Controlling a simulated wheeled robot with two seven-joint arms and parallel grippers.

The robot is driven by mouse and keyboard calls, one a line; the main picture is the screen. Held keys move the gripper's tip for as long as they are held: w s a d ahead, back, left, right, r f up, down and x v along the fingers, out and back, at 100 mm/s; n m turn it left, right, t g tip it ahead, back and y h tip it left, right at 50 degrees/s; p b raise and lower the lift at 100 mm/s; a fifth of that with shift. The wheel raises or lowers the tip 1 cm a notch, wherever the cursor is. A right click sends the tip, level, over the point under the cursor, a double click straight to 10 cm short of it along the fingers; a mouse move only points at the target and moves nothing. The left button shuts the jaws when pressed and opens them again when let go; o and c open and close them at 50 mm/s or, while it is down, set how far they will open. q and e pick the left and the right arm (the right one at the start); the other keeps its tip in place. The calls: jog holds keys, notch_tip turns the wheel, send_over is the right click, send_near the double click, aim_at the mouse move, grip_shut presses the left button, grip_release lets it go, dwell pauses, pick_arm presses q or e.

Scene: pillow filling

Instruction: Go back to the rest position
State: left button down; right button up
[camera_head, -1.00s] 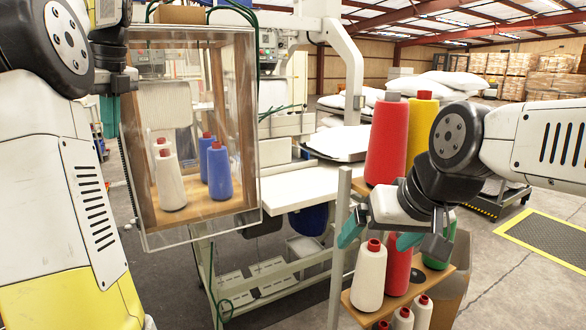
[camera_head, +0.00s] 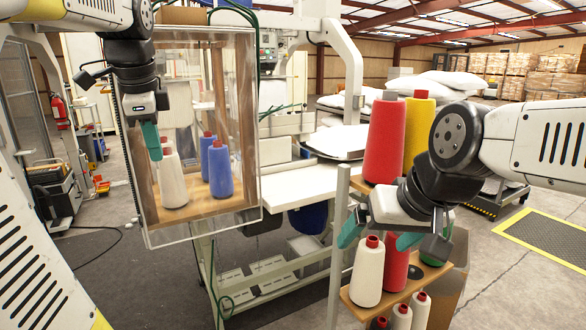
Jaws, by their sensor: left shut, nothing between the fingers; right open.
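My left gripper (camera_head: 151,140) is shut and empty, pointing down in front of the clear-fronted cabinet at the left. Behind its fingertips, white spools (camera_head: 172,180) stand in the cabinet beside blue spools (camera_head: 220,172). The tip overlaps the top of the rear white spool in the picture; I cannot tell whether they touch. My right gripper (camera_head: 378,236) is open, at the right by the spool rack. A white spool (camera_head: 368,275) with a red top stands on the rack shelf just below its fingers, and a red spool (camera_head: 396,268) is partly hidden behind it.
The cabinet (camera_head: 250,120) has clear walls and a wooden floor. A tall red spool (camera_head: 384,145) and a yellow spool (camera_head: 418,125) stand on the rack's upper shelf. A white worktable (camera_head: 310,184) lies between the cabinet and rack. Pillows (camera_head: 455,80) are piled behind.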

pick_arm(q)
jog(key=s+d+f+n+t+h, duration=0.2)
jog(key=s+d+f+n+h, duration=0.1)
jog(key=s+d+f+n, duration=0.9)
jog(key=shift+s+d+f+n+t, duration=0.2)
jog(key=shift+s+d+n+t, duration=0.3)
jog(key=shift+d, duration=0.3)
